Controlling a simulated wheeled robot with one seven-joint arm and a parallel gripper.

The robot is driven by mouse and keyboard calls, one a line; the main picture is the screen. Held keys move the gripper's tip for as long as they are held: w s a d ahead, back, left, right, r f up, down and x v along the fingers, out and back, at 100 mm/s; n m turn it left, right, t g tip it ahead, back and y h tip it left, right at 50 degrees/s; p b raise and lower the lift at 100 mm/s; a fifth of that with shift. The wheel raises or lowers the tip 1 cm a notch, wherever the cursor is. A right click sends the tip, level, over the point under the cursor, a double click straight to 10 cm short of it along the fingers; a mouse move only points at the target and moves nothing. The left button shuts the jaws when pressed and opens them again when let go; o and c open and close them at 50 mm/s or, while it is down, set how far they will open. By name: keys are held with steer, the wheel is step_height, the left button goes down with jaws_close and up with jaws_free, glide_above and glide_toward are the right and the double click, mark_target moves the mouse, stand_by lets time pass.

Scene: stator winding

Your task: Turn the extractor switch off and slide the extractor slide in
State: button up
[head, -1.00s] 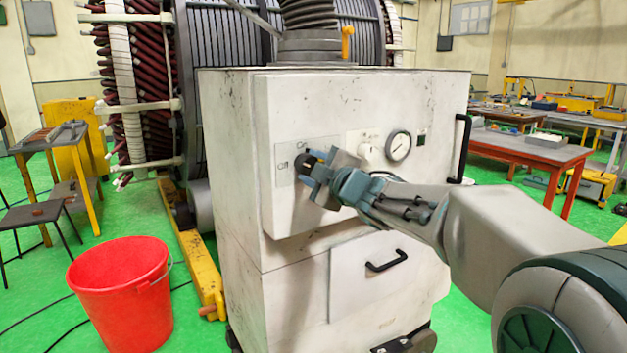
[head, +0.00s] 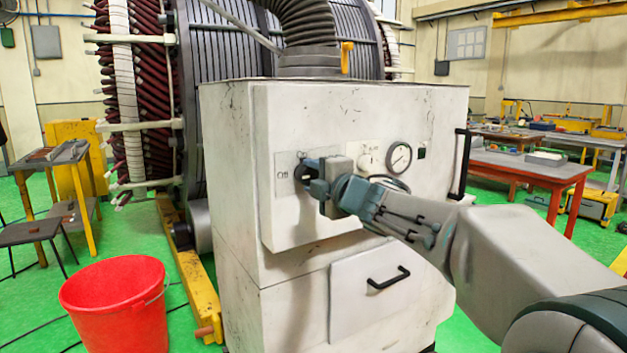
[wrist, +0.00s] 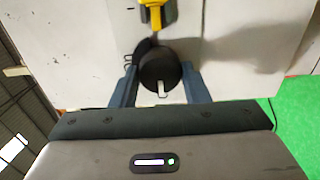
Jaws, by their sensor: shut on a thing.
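The extractor switch is a round black knob (wrist: 160,73) with a white pointer mark on the front of the white extractor cabinet (head: 300,240). In the wrist view the pointer mark points down the picture, toward the gripper body. My gripper (head: 312,178) is shut on this knob, with one blue-grey finger on each side. The extractor slide's yellow handle (head: 347,57) stands upright at the base of the dark hose on the cabinet top.
A gauge (head: 399,157) and a pale knob sit right of the switch. Black handles are on the cabinet's side and lower door. A red bucket (head: 115,310) stands on the green floor at front left, and an orange-red bench (head: 530,170) is at right.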

steer(key=o, duration=1)
steer(key=shift+c, duration=0.2)
steer(key=shift+s, duration=0.15)
steer(key=v, duration=1.3)
steer(key=shift+s+d+p, duration=0.2)
steer(key=shift+p, duration=0.1)
